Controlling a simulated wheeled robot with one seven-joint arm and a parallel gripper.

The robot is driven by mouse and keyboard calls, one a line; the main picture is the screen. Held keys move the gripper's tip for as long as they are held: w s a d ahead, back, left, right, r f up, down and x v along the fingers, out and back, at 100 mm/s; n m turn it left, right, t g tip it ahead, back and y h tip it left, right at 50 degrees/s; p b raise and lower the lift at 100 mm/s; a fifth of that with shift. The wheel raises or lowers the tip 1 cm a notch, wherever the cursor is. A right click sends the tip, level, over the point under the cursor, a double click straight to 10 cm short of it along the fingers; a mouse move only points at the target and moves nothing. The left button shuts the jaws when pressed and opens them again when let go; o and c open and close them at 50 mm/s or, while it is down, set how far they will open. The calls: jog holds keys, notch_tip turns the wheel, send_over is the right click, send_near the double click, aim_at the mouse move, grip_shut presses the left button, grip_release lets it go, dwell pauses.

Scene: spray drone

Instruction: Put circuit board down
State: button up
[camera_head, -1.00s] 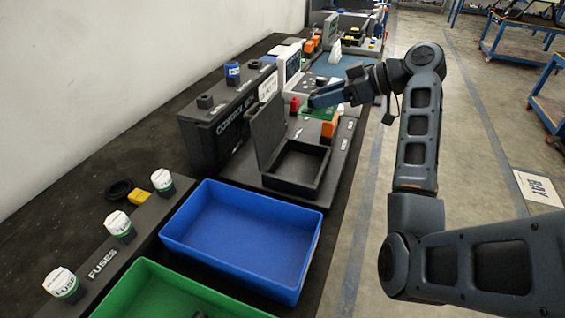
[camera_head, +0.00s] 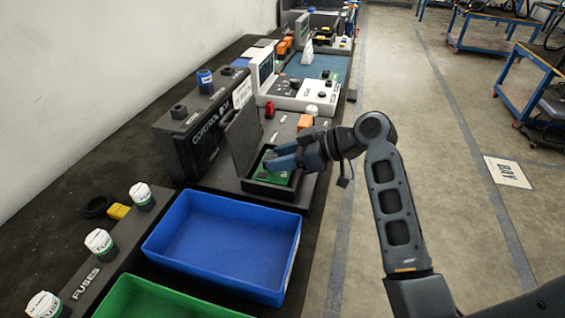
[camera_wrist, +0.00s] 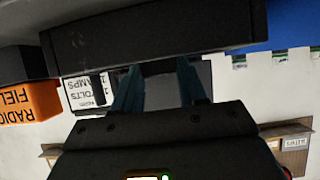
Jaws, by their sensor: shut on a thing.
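The green circuit board (camera_head: 272,177) is in the open black box (camera_head: 266,193), whose lid (camera_head: 242,138) stands up on its left side. My gripper (camera_head: 270,162) reaches in from the right, with its blue fingers shut on the board. The fingers partly cover the board, so I cannot tell whether it rests on the box floor. In the wrist view, the fingers (camera_wrist: 160,88) point up toward a dark wall or edge, and the board cannot be made out there.
A blue bin (camera_head: 224,238) stands in front of the black box, with a green bin (camera_head: 160,300) nearer. The control box (camera_head: 190,135) stands to the left. An orange block (camera_head: 305,121) and a red part (camera_head: 269,109) are behind.

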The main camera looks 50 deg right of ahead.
jog(key=shift+f, duration=1.05)
jog(key=shift+f, duration=0.2)
jog(key=o, duration=1.1)
jog(key=shift+r, duration=0.1)
jog(key=shift+r, duration=0.2)
jog(key=shift+s+d, duration=0.15)
jog(key=shift+s, duration=0.2)
jog(key=v, duration=1.1)
jog(key=shift+s+r+b, duration=0.1)
jog(key=shift+s+b, duration=0.05)
jog(key=shift+b, duration=0.2)
